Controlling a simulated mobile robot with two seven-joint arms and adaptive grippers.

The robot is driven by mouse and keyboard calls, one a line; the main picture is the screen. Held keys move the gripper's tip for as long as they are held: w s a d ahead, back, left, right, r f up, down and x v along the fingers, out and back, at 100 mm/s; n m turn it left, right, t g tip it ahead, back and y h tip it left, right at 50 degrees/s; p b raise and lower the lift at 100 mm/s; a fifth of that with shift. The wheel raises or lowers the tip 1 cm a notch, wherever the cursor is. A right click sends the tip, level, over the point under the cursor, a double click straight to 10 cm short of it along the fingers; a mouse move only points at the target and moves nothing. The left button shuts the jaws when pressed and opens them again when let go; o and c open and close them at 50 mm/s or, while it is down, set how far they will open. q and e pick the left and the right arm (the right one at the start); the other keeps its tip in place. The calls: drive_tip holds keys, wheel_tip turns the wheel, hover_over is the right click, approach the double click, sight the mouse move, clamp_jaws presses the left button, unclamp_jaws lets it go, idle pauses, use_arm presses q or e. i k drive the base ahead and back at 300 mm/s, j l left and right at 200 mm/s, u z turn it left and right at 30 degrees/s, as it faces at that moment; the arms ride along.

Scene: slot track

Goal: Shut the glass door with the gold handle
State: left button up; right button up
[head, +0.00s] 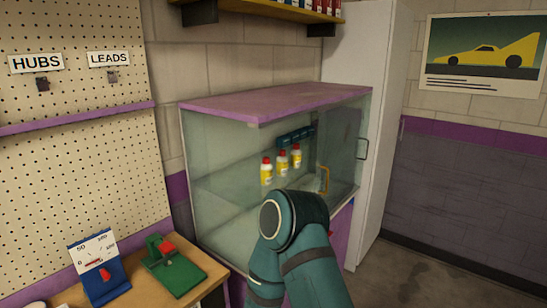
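The glass display case (225,140) has a purple top and stands against the wall in the middle of the head view. The gold handle (324,180) shows at the lower right of its front. A glass pane (340,140) shows around and above that handle. From this angle I cannot tell how far that door stands open. One of my teal arms rises from the bottom and covers the lower front of the case. Its gripper does not show, and my other gripper is out of view too.
Several yellow-and-white bottles with red caps (281,163) stand inside the case. A darker handle (362,148) is at its right edge. A tall white cabinet (382,110) stands behind. A wooden bench (205,262) with a blue gauge (101,275) and a green device (173,268) is left. Floor at right is clear.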

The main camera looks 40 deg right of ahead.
sight(350, 101)
drive_tip(key=z, duration=1.65)
drive_tip(key=i+l, duration=1.1)
drive_tip(key=l+z, duration=0.05)
drive_tip(key=l, duration=0.1)
